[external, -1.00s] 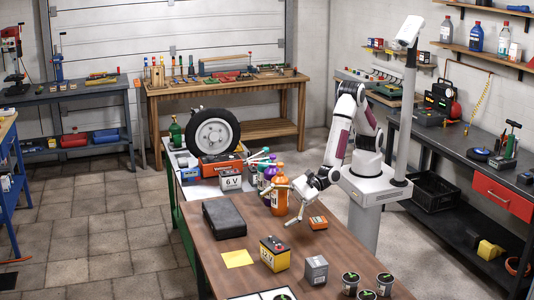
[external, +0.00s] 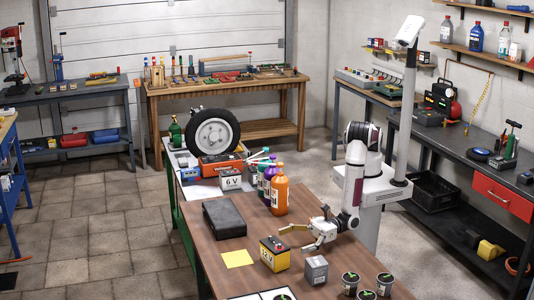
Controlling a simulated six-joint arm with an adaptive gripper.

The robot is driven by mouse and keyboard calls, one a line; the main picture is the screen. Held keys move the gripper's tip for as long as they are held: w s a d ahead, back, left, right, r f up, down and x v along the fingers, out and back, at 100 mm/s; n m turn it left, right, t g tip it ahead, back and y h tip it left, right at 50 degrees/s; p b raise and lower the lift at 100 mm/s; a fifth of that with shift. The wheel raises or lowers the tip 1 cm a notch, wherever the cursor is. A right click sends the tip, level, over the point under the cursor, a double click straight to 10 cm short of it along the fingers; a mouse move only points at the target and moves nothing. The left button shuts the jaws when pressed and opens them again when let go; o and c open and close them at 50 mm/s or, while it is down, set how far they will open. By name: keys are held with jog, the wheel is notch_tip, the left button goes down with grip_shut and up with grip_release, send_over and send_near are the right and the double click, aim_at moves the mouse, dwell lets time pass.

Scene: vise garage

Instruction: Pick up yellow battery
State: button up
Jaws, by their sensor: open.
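The yellow battery (external: 275,255), a box with a dark top and light front label, stands upright on the brown table (external: 215,258). My gripper (external: 295,239) is open and empty, just behind and to the right of the battery. Its fingers point left and are spread apart. One fingertip is near the battery's upper right in the picture; I cannot tell the exact gap or height.
A grey battery (external: 316,269) stands close to the right of the yellow one. A yellow note (external: 237,259) and a black case (external: 224,218) lie to the left. An orange bottle (external: 279,195) stands behind.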

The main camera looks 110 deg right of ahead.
aim_at(267, 248)
dwell(0.3)
jog(key=shift+x, duration=1.35)
jog(key=shift+x, duration=2.55)
jog(key=shift+d, duration=0.15)
jog(key=shift+c, duration=0.2)
jog(key=c, duration=1.9)
jog(key=shift+w+r, duration=0.1)
jog(key=shift+r, duration=0.15)
jog(key=shift+c, duration=0.9)
jog(key=shift+r, duration=0.1)
